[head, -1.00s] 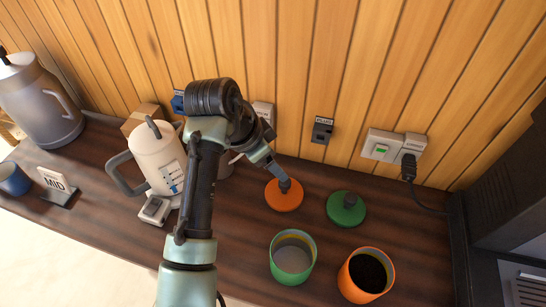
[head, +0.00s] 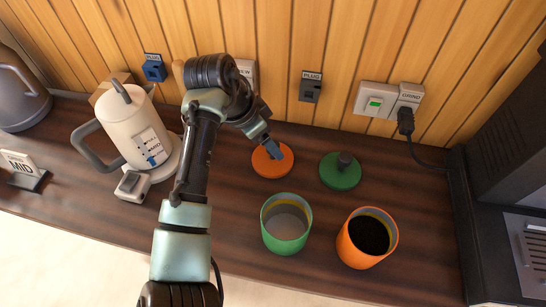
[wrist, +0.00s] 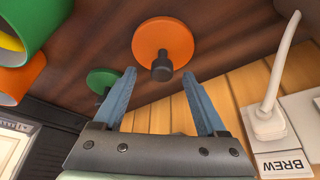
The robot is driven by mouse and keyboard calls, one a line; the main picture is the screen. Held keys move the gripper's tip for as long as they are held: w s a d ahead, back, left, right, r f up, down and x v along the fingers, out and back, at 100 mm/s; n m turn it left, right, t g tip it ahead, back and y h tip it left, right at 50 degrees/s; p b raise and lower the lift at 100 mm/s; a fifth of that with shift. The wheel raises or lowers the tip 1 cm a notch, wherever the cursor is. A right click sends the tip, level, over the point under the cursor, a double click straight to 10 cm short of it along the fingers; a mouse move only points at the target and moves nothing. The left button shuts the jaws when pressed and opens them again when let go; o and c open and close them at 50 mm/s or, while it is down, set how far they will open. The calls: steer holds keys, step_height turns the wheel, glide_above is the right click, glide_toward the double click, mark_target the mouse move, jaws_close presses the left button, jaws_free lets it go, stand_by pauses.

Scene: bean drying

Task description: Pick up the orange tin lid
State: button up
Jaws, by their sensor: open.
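The orange tin lid (head: 267,168) lies flat on the dark wooden counter near the plank wall. In the wrist view the orange lid (wrist: 148,36) shows its dark knob, which lies beyond and roughly between my open fingers. My gripper (head: 272,150) is over the lid in the head view and hides part of it, including the knob. In the wrist view my gripper (wrist: 166,84) has its two blue fingers spread with nothing held. I cannot tell whether a finger touches the lid.
A green lid (head: 340,180) lies to the right. A green tin (head: 271,238) and an orange tin (head: 352,256) with dark contents stand in front. A white kettle (head: 128,128) stands at left. Sockets and plugs are on the wall (head: 330,40); a cord hangs at right.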

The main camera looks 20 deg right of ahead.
mark_target(264, 163)
steer(key=b+x, duration=0.1)
steer(key=x, duration=0.1)
steer(key=b+x, duration=0.2)
steer(key=shift+w+a, duration=0.15)
steer(key=shift+a, duration=0.1)
steer(key=shift+d+f+b, duration=0.25)
steer(key=shift+f+b, duration=0.15)
steer(key=shift+b, duration=0.05)
steer(key=shift+r, duration=0.1)
jaws_close()
